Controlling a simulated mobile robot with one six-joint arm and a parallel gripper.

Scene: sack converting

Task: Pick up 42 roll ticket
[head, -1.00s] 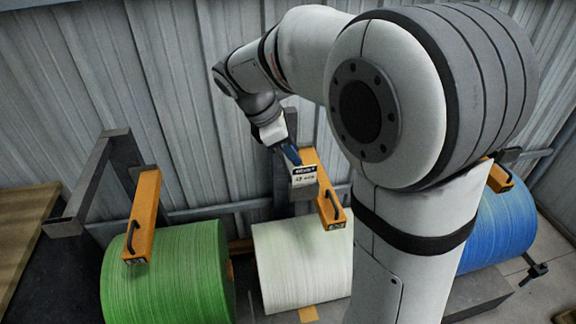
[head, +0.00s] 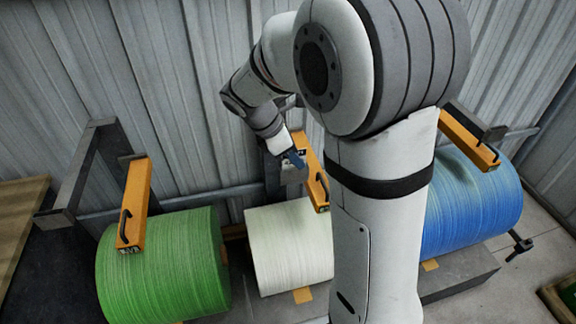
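A small ticket with a dark header (head: 294,175) is at the orange arm behind the white roll (head: 290,250). It is now dim and partly covered, and I cannot read its number. My gripper (head: 298,161), with blue fingers, is right in front of the ticket and overlaps its upper part. The fingers are too small to show whether they are open or shut, or whether they touch the ticket.
A green roll (head: 165,265) stands left and a blue roll (head: 475,205) right, with orange arms (head: 134,205) and (head: 468,140) over them. A dark bracket (head: 85,165) stands far left. A corrugated wall (head: 180,80) is close behind. My arm hides part of the middle.

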